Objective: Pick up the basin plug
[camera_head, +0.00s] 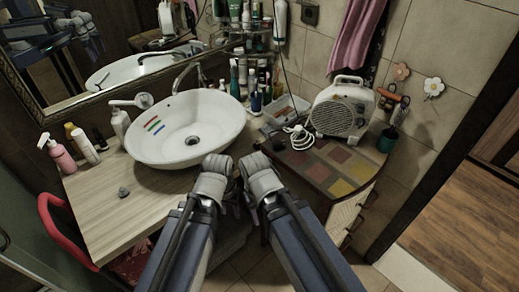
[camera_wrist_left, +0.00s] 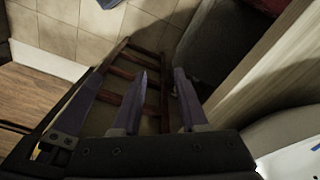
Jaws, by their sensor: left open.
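A small dark grey lump, which looks like the basin plug (camera_head: 123,192), lies on the wooden counter (camera_head: 98,213) in front of and left of the white basin (camera_head: 187,130). My left gripper (camera_head: 231,194) hangs low in front of the basin, well to the right of the plug and apart from it. In the left wrist view its fingers (camera_wrist_left: 162,76) are spread with nothing between them; the plug does not show there. My right gripper (camera_head: 246,203) is close beside the left one, mostly hidden by its arm, so its opening is unclear.
A pink bottle (camera_head: 62,156), other bottles and the tap (camera_head: 187,74) stand around the basin. A fan heater (camera_head: 343,109) stands on the patterned cabinet top (camera_head: 325,165) at right. A red chair (camera_head: 65,230) edges the counter's left. The counter around the plug is clear.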

